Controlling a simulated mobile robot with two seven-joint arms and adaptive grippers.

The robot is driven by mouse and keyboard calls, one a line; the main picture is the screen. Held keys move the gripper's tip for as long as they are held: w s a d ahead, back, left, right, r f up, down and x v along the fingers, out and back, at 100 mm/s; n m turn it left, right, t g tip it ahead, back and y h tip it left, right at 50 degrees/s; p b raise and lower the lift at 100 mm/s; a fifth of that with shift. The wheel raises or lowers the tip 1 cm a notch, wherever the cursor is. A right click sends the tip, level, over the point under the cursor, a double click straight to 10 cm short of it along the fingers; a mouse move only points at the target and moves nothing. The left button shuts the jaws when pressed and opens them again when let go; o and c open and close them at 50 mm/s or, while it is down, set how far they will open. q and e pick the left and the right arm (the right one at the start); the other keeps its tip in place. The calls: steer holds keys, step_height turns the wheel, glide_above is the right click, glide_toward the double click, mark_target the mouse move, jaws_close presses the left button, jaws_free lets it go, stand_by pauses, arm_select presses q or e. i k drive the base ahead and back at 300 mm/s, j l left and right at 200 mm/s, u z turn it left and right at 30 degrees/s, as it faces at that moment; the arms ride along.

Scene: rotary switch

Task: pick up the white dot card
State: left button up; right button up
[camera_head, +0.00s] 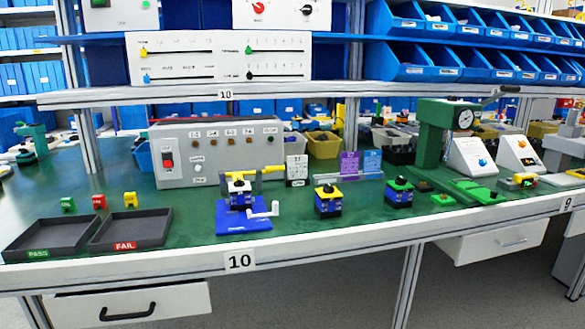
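A small white card (297,169) with dark marks stands upright on the green bench, just right of the yellow bar and in front of the tan bin. The marks are too small to read, so I cannot tell whether they include a dot. A purple card (349,165) and a blue card (372,162) stand side by side to its right, along a low grey rail. Neither of my grippers is in view.
A grey test box (219,152) stands behind the blue-based fixture (243,208). Two blue-and-yellow or green-topped switches (328,202) (399,192) stand in front of the cards. PASS (40,238) and FAIL (128,230) trays lie left. A shelf edge (230,95) crosses above.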

mark_target(297, 166)
steer(key=i+j+z, duration=0.2)
steer(key=z, duration=0.15)
steer(key=i+j+z, duration=0.2)
steer(key=z, duration=0.15)
